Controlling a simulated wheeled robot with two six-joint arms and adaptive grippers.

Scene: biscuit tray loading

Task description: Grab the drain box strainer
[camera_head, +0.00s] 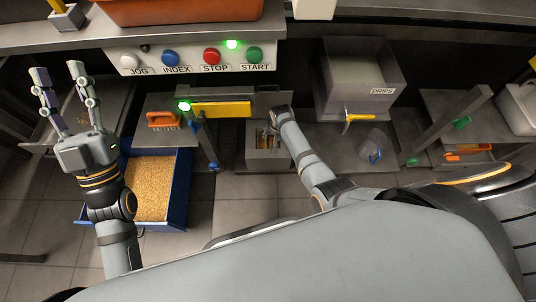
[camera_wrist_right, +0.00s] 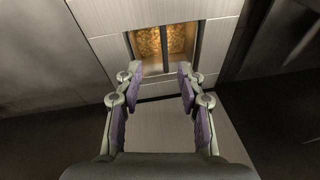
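A grey box (camera_head: 268,160) sits low in the middle of the head view, with an opening in its top. In the right wrist view, the opening in its pale metal top (camera_wrist_right: 105,50) shows golden, grainy contents (camera_wrist_right: 150,42), split by a dark-edged bar (camera_wrist_right: 167,48). I take this bar to be the strainer's handle, but cannot be sure. My right gripper (camera_wrist_right: 158,72) is open, its fingertips either side of the bar at the opening's near edge; contact is not clear. My left gripper (camera_head: 57,70) is open and empty, raised at the left.
A grey DRIPS bin (camera_head: 382,92) stands right of the box, with a yellow-handled tool (camera_head: 357,118) at its front. A blue-rimmed tray (camera_head: 180,190) of golden crumbs lies left. The button panel (camera_head: 190,57) is behind. A yellow bar (camera_head: 222,109) crosses behind the box.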

